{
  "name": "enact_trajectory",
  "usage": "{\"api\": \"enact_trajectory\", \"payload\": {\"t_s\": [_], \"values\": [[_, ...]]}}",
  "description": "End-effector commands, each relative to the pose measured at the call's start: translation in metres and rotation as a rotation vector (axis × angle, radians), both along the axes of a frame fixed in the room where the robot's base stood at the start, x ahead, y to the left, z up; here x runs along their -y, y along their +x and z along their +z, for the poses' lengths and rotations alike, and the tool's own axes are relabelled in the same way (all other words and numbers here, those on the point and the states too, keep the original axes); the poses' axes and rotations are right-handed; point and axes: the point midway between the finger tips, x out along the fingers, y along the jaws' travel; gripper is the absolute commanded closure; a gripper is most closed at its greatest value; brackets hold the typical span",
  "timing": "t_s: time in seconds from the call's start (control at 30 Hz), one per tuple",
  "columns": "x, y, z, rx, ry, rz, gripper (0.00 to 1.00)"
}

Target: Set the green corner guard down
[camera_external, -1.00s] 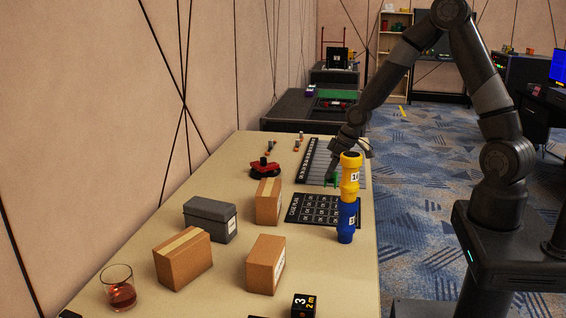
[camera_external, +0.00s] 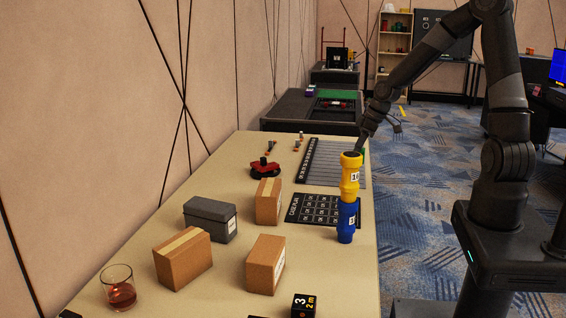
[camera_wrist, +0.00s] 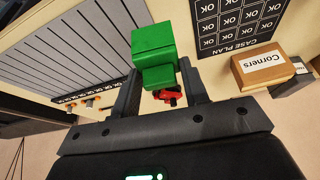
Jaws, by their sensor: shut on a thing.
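The green corner guard (camera_wrist: 154,45) is a blocky bright green piece held between the two dark fingers of my gripper (camera_wrist: 160,80) in the wrist view. My gripper (camera_external: 361,149) also shows in the external view, above the right edge of the table behind the yellow cylinder. Only a sliver of green shows beside it there. The grey slatted panel (camera_wrist: 75,50) with a row of OK labels lies to the left of the guard in the wrist view. The dark Case Plan board (camera_external: 310,208) with OK squares lies nearer on the table.
A yellow cylinder (camera_external: 350,175) stands on a blue one (camera_external: 347,222) at the table's right edge. Cardboard boxes (camera_external: 183,262), a grey case (camera_external: 208,218), a glass (camera_external: 118,290) and a red device (camera_external: 264,168) stand on the table. One box (camera_wrist: 262,72) reads Corners.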

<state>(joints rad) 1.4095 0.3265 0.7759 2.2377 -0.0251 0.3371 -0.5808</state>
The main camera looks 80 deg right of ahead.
Motion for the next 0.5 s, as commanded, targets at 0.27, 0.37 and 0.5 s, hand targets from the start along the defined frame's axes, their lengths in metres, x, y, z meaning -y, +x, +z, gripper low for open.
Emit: {"api": "enact_trajectory", "payload": {"t_s": [0.27, 0.37, 0.5], "values": [[0.003, -0.005, 0.003, 0.000, 0.001, 0.000, 0.81], [0.003, -0.005, 0.004, 0.000, 0.000, 0.000, 0.81], [0.004, -0.004, 0.018, 0.002, -0.003, -0.003, 0.81]]}}
